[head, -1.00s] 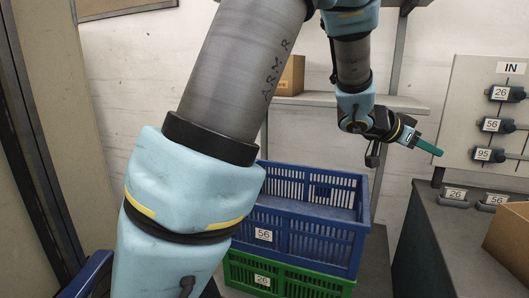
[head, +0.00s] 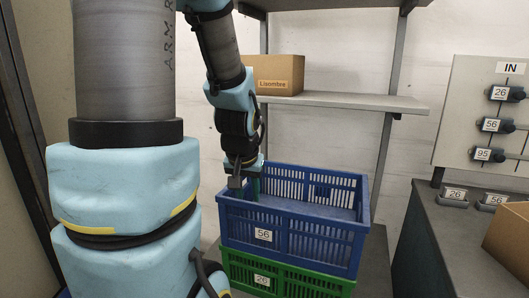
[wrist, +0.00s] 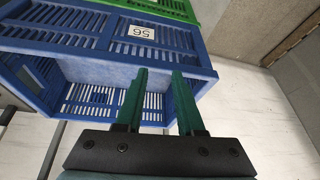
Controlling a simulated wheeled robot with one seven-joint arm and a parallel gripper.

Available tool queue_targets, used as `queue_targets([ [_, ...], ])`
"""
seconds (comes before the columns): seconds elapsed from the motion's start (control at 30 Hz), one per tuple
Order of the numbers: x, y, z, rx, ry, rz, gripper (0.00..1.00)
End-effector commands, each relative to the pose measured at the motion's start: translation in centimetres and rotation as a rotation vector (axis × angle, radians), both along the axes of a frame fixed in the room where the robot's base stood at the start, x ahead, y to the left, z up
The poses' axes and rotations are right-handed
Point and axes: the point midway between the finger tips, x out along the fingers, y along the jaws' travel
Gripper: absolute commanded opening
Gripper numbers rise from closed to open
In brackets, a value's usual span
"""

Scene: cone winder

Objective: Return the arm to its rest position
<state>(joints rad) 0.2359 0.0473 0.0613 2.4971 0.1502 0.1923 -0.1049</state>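My gripper (head: 250,188) hangs pointing down at the left side of the blue crate in the head view, its fingertips partly hidden by its own body. In the wrist view its two green fingers (wrist: 159,76) stand apart with nothing between them, so it is open and empty. My arm is bent, with its thick upper part at the left of the head view. In the wrist view the fingers overlap the blue crate; I cannot tell whether they touch it.
The blue crate (head: 326,246) labelled 56 stands on a green crate (head: 310,282) labelled 26. It looks empty. A shelf (head: 345,100) behind holds a cardboard box (head: 279,75). At the right are a dark counter (head: 440,245), an IN board (head: 465,85) and another box (head: 512,238).

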Motion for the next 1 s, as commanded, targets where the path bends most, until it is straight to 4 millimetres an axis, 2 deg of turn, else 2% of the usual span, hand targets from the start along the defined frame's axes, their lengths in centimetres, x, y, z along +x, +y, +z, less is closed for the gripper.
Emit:
queue_targets([
  [0.1,-3.3,2.0,-0.8,-0.006,0.101,0.068,0.37],
  [0.2,-6.0,3.0,-1.4,-0.021,0.183,0.114,0.37],
  [0.23,-6.3,2.9,-2.4,-0.021,0.196,0.113,0.37],
  [0.4,-6.8,2.7,-5.4,-0.014,0.230,0.107,0.37],
  [0.6,-7.5,2.6,-7.7,-0.010,0.265,0.108,0.37],
  [1.0,-7.6,2.6,-7.8,-0.009,0.272,0.108,0.37],
])
